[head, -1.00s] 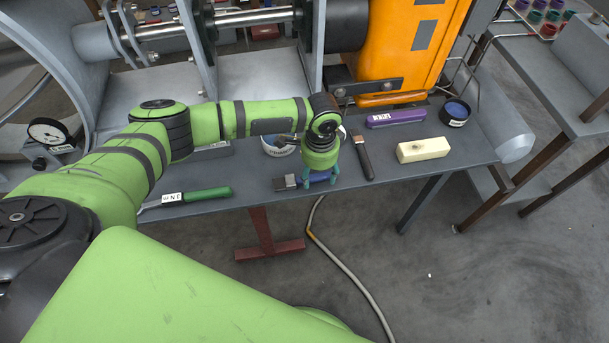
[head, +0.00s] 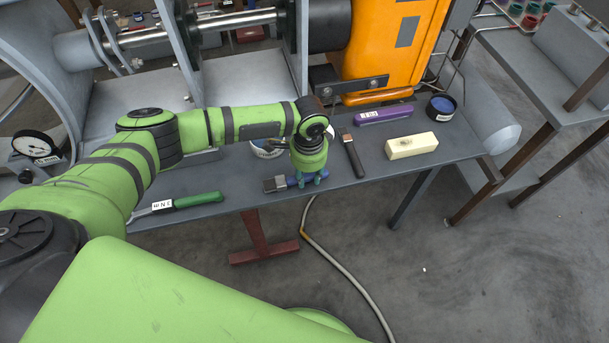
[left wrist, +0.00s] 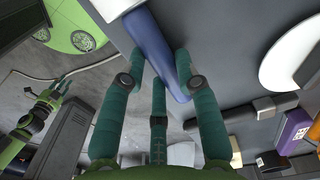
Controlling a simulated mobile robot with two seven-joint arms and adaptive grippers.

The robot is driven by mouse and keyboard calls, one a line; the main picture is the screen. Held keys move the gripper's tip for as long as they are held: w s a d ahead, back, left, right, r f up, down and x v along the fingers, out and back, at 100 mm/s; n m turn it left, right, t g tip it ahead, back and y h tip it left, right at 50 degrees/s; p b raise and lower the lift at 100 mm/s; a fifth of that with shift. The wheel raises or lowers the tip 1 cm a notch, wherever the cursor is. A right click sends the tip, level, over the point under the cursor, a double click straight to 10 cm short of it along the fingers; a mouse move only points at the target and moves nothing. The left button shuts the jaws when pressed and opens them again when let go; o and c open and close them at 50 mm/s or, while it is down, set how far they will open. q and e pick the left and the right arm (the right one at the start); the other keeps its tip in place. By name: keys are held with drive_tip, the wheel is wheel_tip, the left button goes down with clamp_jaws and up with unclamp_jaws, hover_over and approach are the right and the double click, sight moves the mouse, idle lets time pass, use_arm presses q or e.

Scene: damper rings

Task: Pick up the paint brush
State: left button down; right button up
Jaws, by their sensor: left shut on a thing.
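The paint brush has a blue handle and a grey-brown head (head: 275,184), and is at the front edge of the grey workbench (head: 225,173). My left gripper (head: 311,180) points down over it and is shut on the blue handle. In the left wrist view the teal fingers (left wrist: 160,88) sit around the handle (left wrist: 152,45). The brush head is out of that view. I cannot tell whether the brush touches the bench. My right gripper (left wrist: 56,88) shows small at the left of the wrist view; its opening is unclear.
A dark-handled tool (head: 351,155) lies just right of the gripper. Further right are a cream block (head: 411,146), a purple tool (head: 383,115) and a dark tin (head: 441,106). A green-handled scraper (head: 190,203) lies left; a white tub (head: 265,149) stands behind.

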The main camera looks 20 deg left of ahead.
sight(308, 176)
use_arm(q)
drive_tip(key=shift+r, duration=0.4)
wheel_tip(308, 176, up, 3)
drive_tip(key=shift+w+f+b, duration=0.1)
drive_tip(key=shift+f+b, duration=0.05)
drive_tip(key=shift+b, duration=0.35)
drive_tip(key=s+d+r+b, duration=0.1)
drive_tip(key=s+d+r, duration=0.6)
drive_tip(key=d, duration=0.2)
drive_tip(key=shift+s+b, duration=0.35)
drive_tip(key=shift+s, duration=0.05)
drive_tip(key=shift+a, duration=0.15)
